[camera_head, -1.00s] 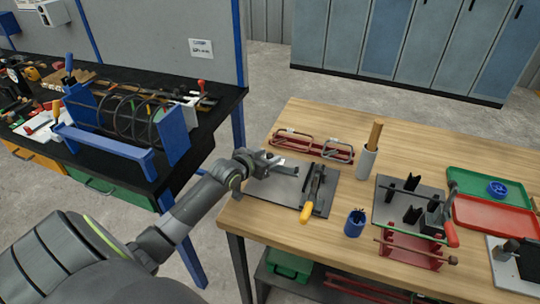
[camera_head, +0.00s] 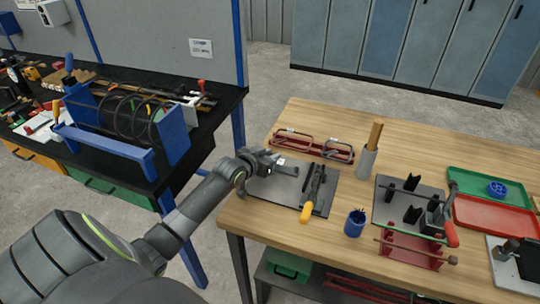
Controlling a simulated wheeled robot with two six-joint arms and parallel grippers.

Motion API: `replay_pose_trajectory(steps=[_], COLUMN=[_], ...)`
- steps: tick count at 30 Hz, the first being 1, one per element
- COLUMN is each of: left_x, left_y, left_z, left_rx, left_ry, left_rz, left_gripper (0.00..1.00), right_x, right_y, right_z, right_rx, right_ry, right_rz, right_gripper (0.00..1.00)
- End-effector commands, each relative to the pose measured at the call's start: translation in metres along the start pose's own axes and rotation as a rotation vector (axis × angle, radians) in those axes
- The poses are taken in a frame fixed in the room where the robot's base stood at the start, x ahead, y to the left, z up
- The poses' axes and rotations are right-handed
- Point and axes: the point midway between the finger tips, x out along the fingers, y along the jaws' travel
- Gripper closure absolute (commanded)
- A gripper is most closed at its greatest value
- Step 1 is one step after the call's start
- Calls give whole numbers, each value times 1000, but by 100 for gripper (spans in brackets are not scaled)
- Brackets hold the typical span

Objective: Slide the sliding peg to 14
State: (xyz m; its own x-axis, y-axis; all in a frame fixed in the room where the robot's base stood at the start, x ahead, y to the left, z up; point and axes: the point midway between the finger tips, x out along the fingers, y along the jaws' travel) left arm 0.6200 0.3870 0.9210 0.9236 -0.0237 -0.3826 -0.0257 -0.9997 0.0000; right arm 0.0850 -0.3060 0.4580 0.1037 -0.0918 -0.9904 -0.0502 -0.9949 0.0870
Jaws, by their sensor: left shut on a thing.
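A dark grey plate (camera_head: 283,193) lies on the left end of the wooden table. It carries a black lever tool with a yellow handle (camera_head: 306,213) on its right side. My left gripper (camera_head: 287,168) is low over the back part of the plate, left of the black lever tool. It is shut on what I take to be the sliding peg, which is too small and too covered by the fingers to make out. No scale numbers, including 14, can be read. My right gripper is out of view.
A red rack with metal frames (camera_head: 312,146) stands just behind the plate. A grey cup with wooden rods (camera_head: 367,160) and a blue cup (camera_head: 355,222) stand to the right. Beyond are a black fixture (camera_head: 410,190) and a red tray (camera_head: 492,217).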

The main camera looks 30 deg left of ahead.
Motion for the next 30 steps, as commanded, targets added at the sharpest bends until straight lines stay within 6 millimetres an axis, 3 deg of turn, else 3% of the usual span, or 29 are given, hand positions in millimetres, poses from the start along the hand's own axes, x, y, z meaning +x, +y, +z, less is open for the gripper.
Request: replay_pose_trajectory(steps=[10, 17, 18, 22, 30], left_x=[-5, -5, -5, -5, -5], left_y=[-20, -20, -20, -20, -20], left_z=[2, 2, 2, 2, 2], left_rx=[3, 1, 1, 0, 0], left_ry=[-2, -1, -1, -1, -1], left_rz=[-2, -1, -1, 0, 0], left_gripper=[100, 100, 73, 56, 55], right_x=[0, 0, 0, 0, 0], right_y=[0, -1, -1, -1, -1], right_z=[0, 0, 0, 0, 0], right_rx=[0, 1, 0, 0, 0], right_ry=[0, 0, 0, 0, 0], right_rz=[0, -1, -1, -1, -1], right_gripper=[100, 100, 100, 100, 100])
